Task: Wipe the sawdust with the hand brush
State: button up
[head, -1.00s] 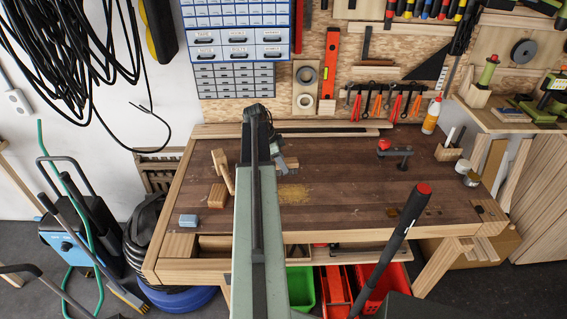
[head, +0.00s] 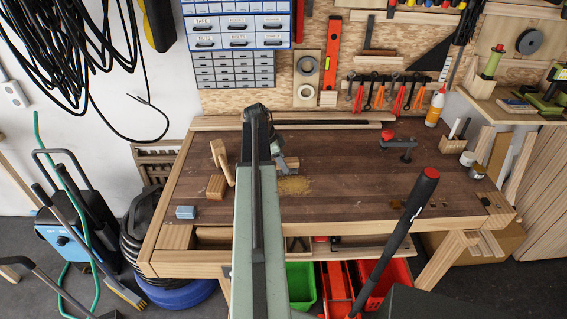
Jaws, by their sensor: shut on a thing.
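The sawdust (head: 294,186) is a small tan patch on the dark brown top of the workbench (head: 350,190), just right of my arm. My gripper (head: 279,150) is beyond the arm's far end, partly hidden by it, a little above and behind the patch in the picture. It is shut on a small greyish piece (head: 291,162), which seems to be the hand brush. Most of the brush is hidden, and I cannot tell whether it touches the bench.
A red-topped clamp (head: 398,146) and a glue bottle (head: 435,107) stand at the right. The bench's centre right is clear.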

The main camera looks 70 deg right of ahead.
jog(key=shift+f+b, duration=1)
jog(key=shift+a, duration=0.15)
jog(key=shift+s+a+r, duration=0.1)
jog(key=shift+s+a, duration=0.25)
jog(key=shift+a, duration=0.45)
jog(key=shift+s+a+r, duration=0.1)
jog(key=shift+s+a, duration=0.2)
jog(key=shift+a, duration=0.45)
jog(key=shift+f, duration=0.1)
